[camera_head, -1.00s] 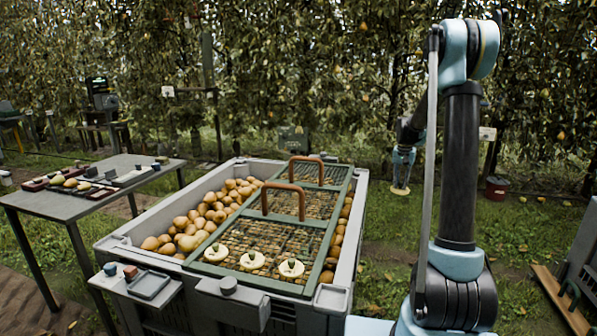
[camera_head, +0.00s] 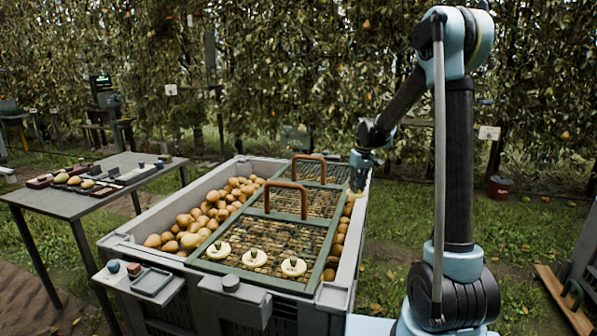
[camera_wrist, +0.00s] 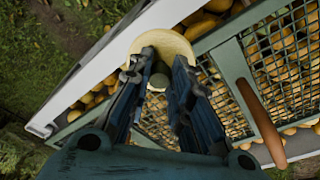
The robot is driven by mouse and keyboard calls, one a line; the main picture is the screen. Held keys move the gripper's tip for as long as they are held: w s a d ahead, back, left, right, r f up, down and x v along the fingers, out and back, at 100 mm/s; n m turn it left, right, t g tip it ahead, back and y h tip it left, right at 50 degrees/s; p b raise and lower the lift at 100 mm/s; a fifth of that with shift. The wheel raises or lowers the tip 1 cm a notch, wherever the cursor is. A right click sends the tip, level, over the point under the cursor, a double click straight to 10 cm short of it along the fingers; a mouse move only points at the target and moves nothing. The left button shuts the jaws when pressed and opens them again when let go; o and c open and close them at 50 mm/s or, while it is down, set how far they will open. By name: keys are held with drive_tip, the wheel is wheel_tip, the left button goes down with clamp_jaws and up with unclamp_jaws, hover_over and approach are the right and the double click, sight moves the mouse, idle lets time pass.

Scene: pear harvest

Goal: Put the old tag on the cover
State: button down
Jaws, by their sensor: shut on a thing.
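My gripper (camera_head: 358,174) hangs over the right rim of the bin, beside the far part of the cover. It is shut on a round cream tag with a knob; the tag (camera_wrist: 166,42) shows between and beyond the fingers in the wrist view. In the head view the held tag (camera_head: 355,193) is small and partly hidden. The cover (camera_head: 320,223) is a green frame with wire mesh and two brown handles, lying over the pears. Three similar cream discs (camera_head: 254,258) sit in a row on its near end. In the wrist view the cover (camera_wrist: 232,70) lies below and right of the tag.
The grey bin (camera_head: 345,268) is full of pears and has a small side shelf with a tray (camera_head: 152,282). A grey table (camera_head: 60,204) with pears and trays stands left. A bucket (camera_head: 500,187) stands on grass at right. The mesh between the handles is clear.

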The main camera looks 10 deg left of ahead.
drive_tip(key=s+a+n, duration=0.8)
drive_tip(key=s+a, duration=0.1)
drive_tip(key=a, duration=0.3)
drive_tip(key=n+g, duration=0.2)
drive_tip(key=n, duration=0.5)
hover_over(296, 237)
drive_tip(key=f, duration=0.1)
drive_tip(key=shift+y, duration=0.4)
drive_tip(key=shift+d+f, duration=0.15)
drive_tip(key=shift+f, duration=1.45)
drive_tip(key=shift+d+f, duration=0.2)
drive_tip(key=shift+f, duration=1.45)
drive_tip(key=shift+d+f, duration=0.15)
drive_tip(key=shift+f, duration=1.45)
drive_tip(key=c, duration=1.5)
unclamp_jaws()
drive_tip(key=shift+o, duration=0.2)
wheel_tip(296, 237, up, 12)
drive_tip(key=d, duration=0.2)
drive_tip(key=shift+w, duration=0.25)
